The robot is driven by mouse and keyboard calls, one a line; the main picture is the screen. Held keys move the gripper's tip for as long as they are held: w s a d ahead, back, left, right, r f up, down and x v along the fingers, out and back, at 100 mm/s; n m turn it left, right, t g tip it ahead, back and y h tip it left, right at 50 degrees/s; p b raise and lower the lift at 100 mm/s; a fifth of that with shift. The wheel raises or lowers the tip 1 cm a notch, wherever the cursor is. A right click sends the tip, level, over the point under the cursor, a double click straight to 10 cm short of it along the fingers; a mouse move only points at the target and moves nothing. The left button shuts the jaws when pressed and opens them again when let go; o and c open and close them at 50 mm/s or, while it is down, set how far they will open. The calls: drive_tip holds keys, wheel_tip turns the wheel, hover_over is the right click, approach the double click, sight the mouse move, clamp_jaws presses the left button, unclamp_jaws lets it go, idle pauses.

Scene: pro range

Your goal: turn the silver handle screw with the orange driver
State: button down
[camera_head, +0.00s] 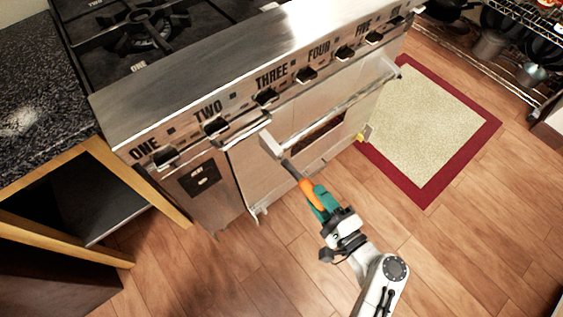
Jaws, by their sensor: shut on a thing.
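My gripper (324,207) is shut on the orange driver (306,187), in front of the oven door. The driver's dark shaft points up and left, toward the left end of the silver oven handle (342,112). Its tip is at or very near the handle's left end bracket (270,144); I cannot tell whether it touches. The handle screw is too small or hidden to make out. The handle's left end sits lower in the picture than its right end.
The steel stove (205,100) has several dark knobs along its front. A dark counter (42,110) with an open wooden cabinet stands at left. A red-bordered mat (430,125) lies on the wood floor at right. A wire rack (500,50) with pans is at upper right.

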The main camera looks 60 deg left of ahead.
drive_tip(key=n+b, duration=0.4)
drive_tip(key=shift+f, duration=0.3)
drive_tip(key=n+b, duration=0.4)
drive_tip(key=b, duration=0.2)
drive_tip(key=shift+y, duration=0.4)
drive_tip(key=shift+r+n+b, duration=0.1)
drive_tip(key=shift+n+b, duration=0.7)
drive_tip(key=shift+n, duration=0.1)
drive_tip(key=shift+r+g, duration=0.25)
drive_tip(key=shift+g, duration=0.05)
drive_tip(key=shift+s+a, duration=0.1)
drive_tip(key=shift+a, duration=0.6)
